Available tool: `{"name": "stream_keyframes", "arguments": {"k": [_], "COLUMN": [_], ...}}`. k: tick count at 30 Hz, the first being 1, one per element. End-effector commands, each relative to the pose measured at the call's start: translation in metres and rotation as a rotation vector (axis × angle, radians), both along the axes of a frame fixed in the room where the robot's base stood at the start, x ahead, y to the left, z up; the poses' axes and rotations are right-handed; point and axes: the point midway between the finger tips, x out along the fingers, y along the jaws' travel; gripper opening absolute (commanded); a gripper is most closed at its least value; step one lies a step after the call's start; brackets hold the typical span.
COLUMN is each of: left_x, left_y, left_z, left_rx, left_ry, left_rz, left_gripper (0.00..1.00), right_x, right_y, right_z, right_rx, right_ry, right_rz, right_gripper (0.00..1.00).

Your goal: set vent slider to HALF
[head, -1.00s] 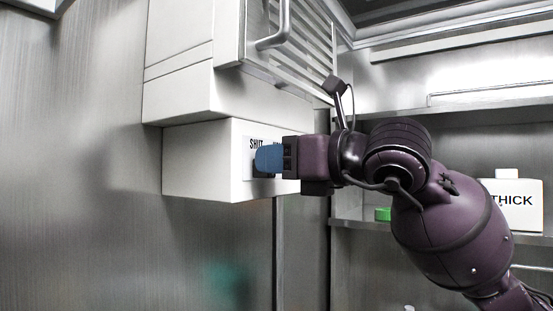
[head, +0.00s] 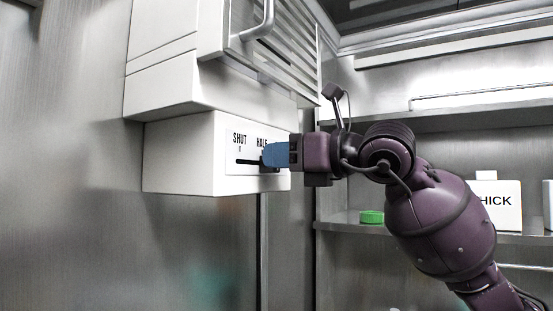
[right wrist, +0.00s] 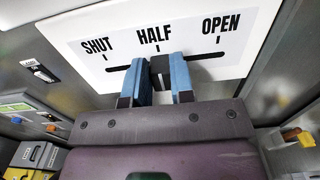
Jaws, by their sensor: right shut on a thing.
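The vent slider panel (head: 233,164) is a white plate on the front of a white wall box, with a dark slot and the labels SHUT and HALF; OPEN is hidden behind my gripper there. The right wrist view shows the plate (right wrist: 84,60) with SHUT, HALF and OPEN. The dark slider knob (right wrist: 160,66) stands in the slot just under the HALF mark. My right gripper (right wrist: 160,72), with blue fingers, is shut on the knob, one finger on each side. It also shows in the head view (head: 270,155), covering most of the knob. My left gripper is out of view.
A white louvred unit with a handle (head: 268,22) hangs above the slider box (head: 180,160). At right, a metal shelf (head: 345,222) holds a green item (head: 371,217) and a white labelled container (head: 497,203). Bare metal wall lies left of the box.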

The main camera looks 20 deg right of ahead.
Motion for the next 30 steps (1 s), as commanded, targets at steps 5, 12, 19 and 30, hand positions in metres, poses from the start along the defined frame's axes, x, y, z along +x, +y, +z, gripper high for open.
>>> {"name": "stream_keyframes", "arguments": {"k": [5, 12, 19, 30], "left_x": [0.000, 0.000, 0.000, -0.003], "left_y": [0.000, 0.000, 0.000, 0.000], "left_z": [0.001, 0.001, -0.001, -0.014], "left_rx": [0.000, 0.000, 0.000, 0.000], "left_ry": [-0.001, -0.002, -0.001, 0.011], "left_rz": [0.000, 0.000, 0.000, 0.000], "left_gripper": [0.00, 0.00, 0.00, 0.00], "right_x": [0.000, 0.000, -0.005, -0.053], "right_y": [0.000, 0.000, -0.004, -0.043], "right_z": [0.001, 0.000, -0.001, -0.002], "right_rx": [0.000, 0.000, -0.001, -0.001], "right_ry": [0.000, 0.000, 0.001, 0.002], "right_rz": [0.000, 0.000, 0.000, -0.003], "right_gripper": [0.38, 0.49, 0.49, 0.49]}}
